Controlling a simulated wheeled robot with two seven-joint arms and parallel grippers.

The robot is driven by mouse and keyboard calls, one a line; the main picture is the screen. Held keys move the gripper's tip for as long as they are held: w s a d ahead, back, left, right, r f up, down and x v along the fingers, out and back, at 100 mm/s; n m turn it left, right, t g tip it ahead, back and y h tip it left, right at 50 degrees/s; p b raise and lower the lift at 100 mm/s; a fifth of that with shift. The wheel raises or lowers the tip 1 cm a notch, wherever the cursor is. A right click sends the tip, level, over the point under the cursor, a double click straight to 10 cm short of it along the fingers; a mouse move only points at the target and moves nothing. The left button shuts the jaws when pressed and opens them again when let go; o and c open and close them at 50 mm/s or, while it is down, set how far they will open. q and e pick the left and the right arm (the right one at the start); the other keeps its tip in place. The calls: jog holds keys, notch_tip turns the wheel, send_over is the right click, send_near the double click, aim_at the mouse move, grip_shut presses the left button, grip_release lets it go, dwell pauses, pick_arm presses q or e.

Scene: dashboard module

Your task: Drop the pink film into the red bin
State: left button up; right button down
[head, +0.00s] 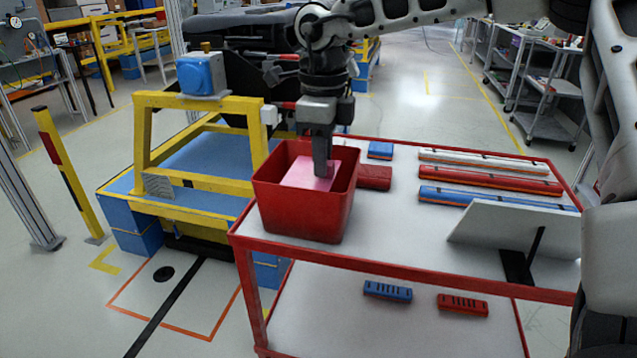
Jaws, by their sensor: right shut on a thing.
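The red bin (300,218) stands at the left front corner of the red-framed table (400,232). The pink film (311,174), a flat pale pink sheet, shows within the bin's opening. My right gripper (322,172) points down over the bin and is shut on the film. Its fingers partly cover the film's right side. I cannot tell whether the film touches the bin's inside. My left gripper is not in view.
Long white, red and blue bars (490,180) lie at the table's right, near a tilted pale panel (515,228). A yellow-framed fixture (200,183) stands left.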

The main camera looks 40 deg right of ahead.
aim_at(322, 187)
notch_tip(322, 187, down, 6)
dwell(0.4)
jog(key=shift+f+b, duration=0.35)
jog(key=shift+f, duration=0.05)
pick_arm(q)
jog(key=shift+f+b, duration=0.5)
pick_arm(e)
jog(key=shift+f, duration=0.35)
jog(key=shift+r, duration=0.1)
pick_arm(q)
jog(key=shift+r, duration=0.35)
pick_arm(e)
jog(key=c, duration=1.3)
grip_release()
jog(key=shift+r, duration=0.1)
